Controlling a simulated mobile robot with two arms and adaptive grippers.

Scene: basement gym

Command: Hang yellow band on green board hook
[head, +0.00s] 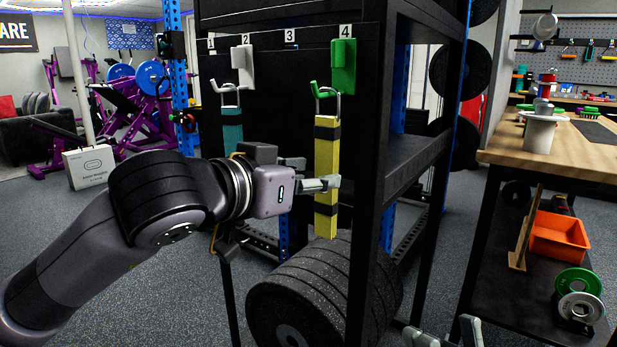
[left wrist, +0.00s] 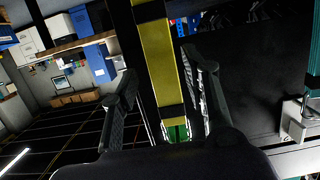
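The yellow band (head: 327,170) with black stripes hangs upright. The metal loop (head: 337,103) at its top appears to be around the arm of the green hook (head: 344,68), below label 4 on the black rack. My left gripper (head: 320,185) is at the band's middle. In the left wrist view, its two fingers (left wrist: 166,95) stand apart on either side of the yellow band (left wrist: 160,60), with gaps visible, so it is open around the band. My right gripper (head: 446,334) shows only partly at the bottom edge, with its fingers apart and nothing seen between them.
A teal band (head: 232,130) hangs by a metal loop below the white hook (head: 243,64) to the left. Black weight plates (head: 310,295) stand below the yellow band. A rack post (head: 368,180) is close on the right. A wooden workbench (head: 575,155) stands farther right.

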